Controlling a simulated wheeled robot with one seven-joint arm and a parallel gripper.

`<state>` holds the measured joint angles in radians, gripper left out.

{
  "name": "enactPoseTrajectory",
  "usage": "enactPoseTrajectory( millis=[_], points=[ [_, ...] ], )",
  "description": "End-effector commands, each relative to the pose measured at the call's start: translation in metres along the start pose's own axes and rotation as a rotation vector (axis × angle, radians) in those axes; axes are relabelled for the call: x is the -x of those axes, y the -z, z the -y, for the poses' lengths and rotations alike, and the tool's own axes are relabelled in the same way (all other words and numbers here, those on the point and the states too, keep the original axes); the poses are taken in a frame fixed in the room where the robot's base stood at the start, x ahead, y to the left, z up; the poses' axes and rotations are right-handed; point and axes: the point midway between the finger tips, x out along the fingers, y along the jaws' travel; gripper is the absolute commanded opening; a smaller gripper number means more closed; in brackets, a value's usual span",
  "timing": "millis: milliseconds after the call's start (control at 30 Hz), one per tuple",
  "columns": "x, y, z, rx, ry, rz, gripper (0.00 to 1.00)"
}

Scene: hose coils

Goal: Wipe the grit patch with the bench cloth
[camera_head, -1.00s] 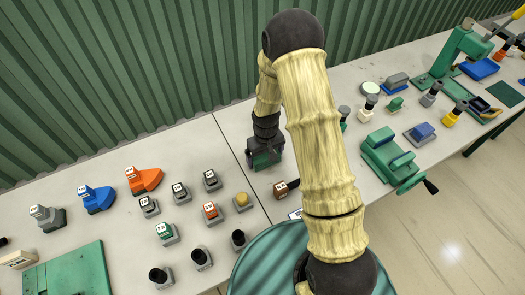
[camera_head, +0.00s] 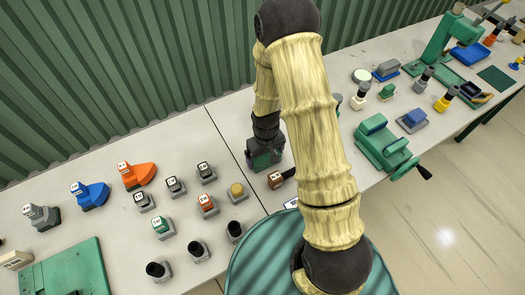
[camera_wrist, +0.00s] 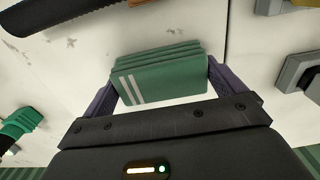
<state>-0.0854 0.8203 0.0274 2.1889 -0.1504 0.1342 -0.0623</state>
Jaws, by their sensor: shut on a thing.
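The bench cloth (camera_wrist: 160,77) is a folded green pad with two white stripes, seen in the wrist view. My gripper (camera_wrist: 165,85) is shut on it, with a finger at each end of the pad. The pad is over the pale bench top; whether it touches the surface is unclear. In the head view my gripper (camera_head: 265,155) is low over the bench near the seam, partly covered by my arm. Small dark specks and scuffs show on the bench in the wrist view; I cannot tell whether they are the grit patch.
Several small labelled blocks and an orange tool (camera_head: 137,175) stand left of the seam. A brown-ended tool (camera_head: 276,180) lies close to my gripper. A green vise (camera_head: 385,145) and a green press (camera_head: 450,45) stand to the right. A corrugated green wall is behind.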

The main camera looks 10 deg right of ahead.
Motion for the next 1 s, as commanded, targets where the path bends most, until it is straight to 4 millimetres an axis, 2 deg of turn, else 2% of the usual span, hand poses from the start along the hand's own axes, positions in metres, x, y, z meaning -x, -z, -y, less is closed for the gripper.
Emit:
enactPoseTrajectory(
  millis=[300, 767, 1000],
  points=[
    [0.0, -0.019, 0.0, 0.0, 0.0, 0.0, 0.77],
    [0.0, -0.019, 0.0, -0.001, 0.0, -0.001, 0.77],
    [0.0, -0.006, 0.0, -0.001, 0.0, -0.001, 0.77]
  ],
)
